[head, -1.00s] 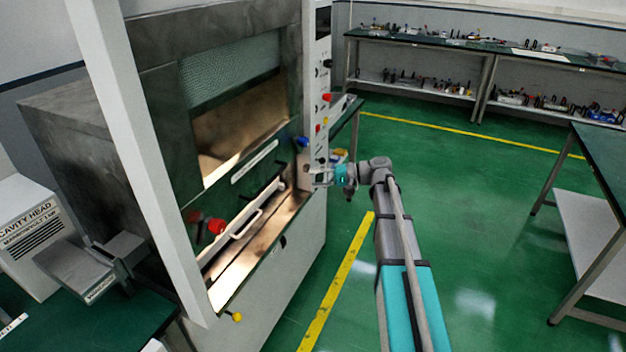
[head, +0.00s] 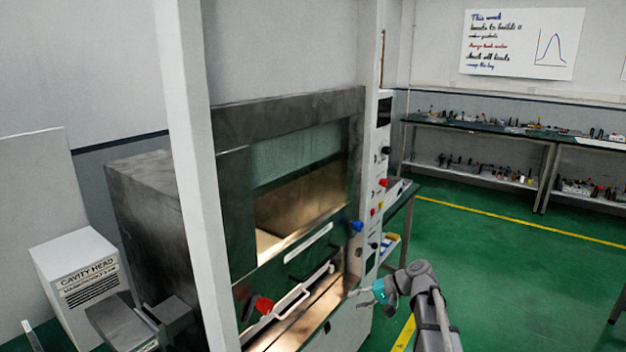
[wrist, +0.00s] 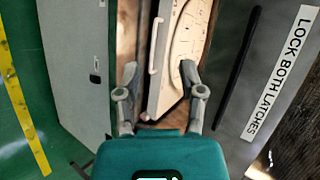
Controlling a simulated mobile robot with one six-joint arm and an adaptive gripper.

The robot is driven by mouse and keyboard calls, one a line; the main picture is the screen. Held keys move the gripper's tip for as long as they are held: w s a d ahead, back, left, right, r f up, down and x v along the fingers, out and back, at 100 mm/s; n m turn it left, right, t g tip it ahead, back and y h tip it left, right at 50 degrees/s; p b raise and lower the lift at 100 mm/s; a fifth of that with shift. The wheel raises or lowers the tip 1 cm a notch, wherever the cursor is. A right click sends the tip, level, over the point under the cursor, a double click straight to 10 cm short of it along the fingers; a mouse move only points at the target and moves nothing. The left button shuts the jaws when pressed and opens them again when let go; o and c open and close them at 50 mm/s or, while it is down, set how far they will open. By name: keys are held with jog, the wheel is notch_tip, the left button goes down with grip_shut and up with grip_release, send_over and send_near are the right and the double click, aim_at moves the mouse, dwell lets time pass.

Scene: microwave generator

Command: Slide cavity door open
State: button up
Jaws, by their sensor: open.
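The cavity door (head: 245,210) is a dark panel with a mesh window on the front of the cabinet. It carries a white label strip (head: 308,243), a red latch knob (head: 263,306) and a blue latch knob (head: 357,226). A lit gap shows below the door, with a white tray and handle (head: 292,303) inside. In the wrist view the label reads "LOCK BOTH LATCHES" (wrist: 279,72). My gripper (head: 364,293) is at the lower right of the cabinet front. In the wrist view my gripper (wrist: 160,76) is open, with the white tray's end (wrist: 165,95) between its fingers in the picture; contact cannot be told.
A control column (head: 375,180) with knobs stands at the cabinet's right. A white post (head: 190,180) crosses its left side. A cavity head box (head: 80,270) is at the far left. Shelves (head: 480,130) stand at the back; green floor to the right is clear.

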jog(key=s+d+f+n+g+h, duration=0.1)
jog(key=s+f+h, duration=0.3)
jog(key=s, duration=0.4)
jog(key=s+d+f+n+h, duration=0.1)
jog(key=s+d+f+h, duration=0.1)
jog(key=s+f+h, duration=0.2)
jog(key=s+h, duration=0.3)
jog(key=s, duration=0.2)
jog(key=shift+d+f+n+g+h, duration=0.15)
jog(key=shift+d+n+g+h, duration=0.15)
jog(key=shift+d+g, duration=0.1)
